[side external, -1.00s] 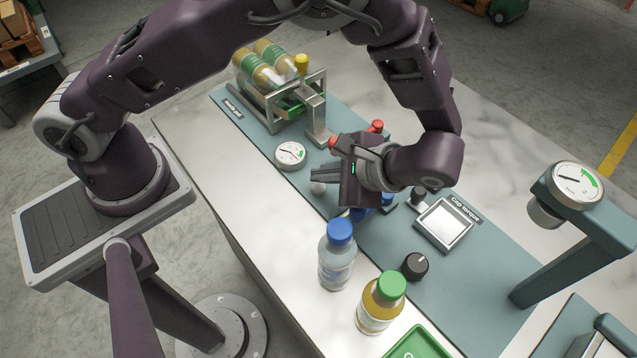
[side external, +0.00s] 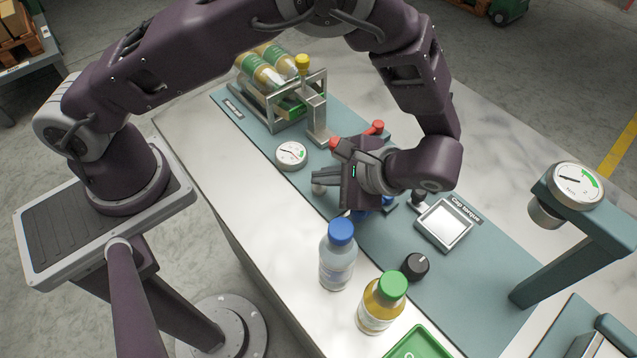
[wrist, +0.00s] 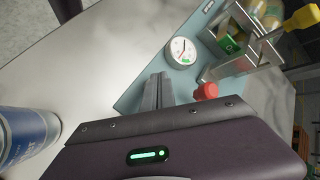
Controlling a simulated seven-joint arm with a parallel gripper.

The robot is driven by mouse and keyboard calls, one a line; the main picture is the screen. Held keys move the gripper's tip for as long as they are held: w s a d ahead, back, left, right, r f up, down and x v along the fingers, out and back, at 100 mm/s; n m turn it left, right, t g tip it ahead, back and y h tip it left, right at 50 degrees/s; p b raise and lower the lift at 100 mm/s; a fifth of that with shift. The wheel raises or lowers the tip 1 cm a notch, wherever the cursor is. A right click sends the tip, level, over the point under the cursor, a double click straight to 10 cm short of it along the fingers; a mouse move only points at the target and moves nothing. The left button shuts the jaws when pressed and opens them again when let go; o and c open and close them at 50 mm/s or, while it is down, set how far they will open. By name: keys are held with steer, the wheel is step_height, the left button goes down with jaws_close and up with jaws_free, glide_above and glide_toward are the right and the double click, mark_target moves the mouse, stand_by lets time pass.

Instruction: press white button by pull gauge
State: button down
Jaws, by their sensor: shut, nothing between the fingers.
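The round white pull gauge (side external: 291,155) with a dial sits on the teal panel, and it also shows in the wrist view (wrist: 181,52). In the wrist view, my closed fingers (wrist: 159,78) point toward the panel beside the gauge, and the button is hidden.
A red-ended handle (side external: 377,127) and a metal stand (side external: 318,120) are behind my gripper. A blue-capped bottle (side external: 338,262) and a green-capped bottle (side external: 381,306) stand in front.

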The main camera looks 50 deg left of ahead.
mark_target(323, 189)
steer(key=shift+s+a+f, duration=0.15)
steer(key=shift+s+f, duration=0.05)
steer(key=shift+f, duration=0.6)
steer(key=shift+r, duration=0.1)
stand_by(0.4)
steer(key=shift+r, duration=0.25)
steer(key=shift+w+r, duration=0.2)
steer(key=shift+r, duration=2.4)
